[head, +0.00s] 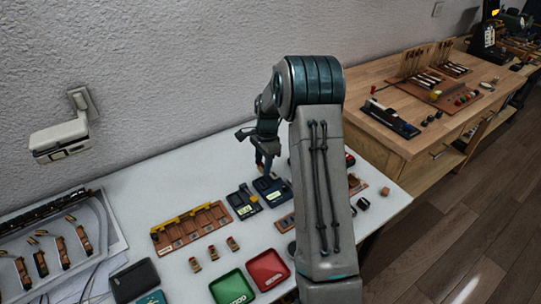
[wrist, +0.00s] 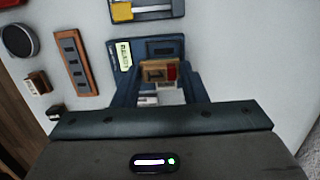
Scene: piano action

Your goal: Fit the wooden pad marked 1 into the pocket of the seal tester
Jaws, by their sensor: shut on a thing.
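My gripper (wrist: 158,78) is shut on a small wooden pad (wrist: 153,70) with a red patch at its right end, in the wrist view. No number can be read on it. The pad is over a dark blue device with a pale label (wrist: 125,54), which looks like the seal tester (wrist: 165,47). The pad and fingers cover part of the device, so I cannot tell whether the pad touches the pocket. In the head view my gripper (head: 265,172) points down over the right one of two dark blue devices (head: 272,188); the pad cannot be made out there.
Another dark device with a yellow part (head: 243,202) stands just left. A wooden rack (head: 192,228) with slots, several small wooden pieces (head: 213,253), a green tray (head: 232,288) and a red tray (head: 267,270) lie on the white table. My arm hides the table's right part.

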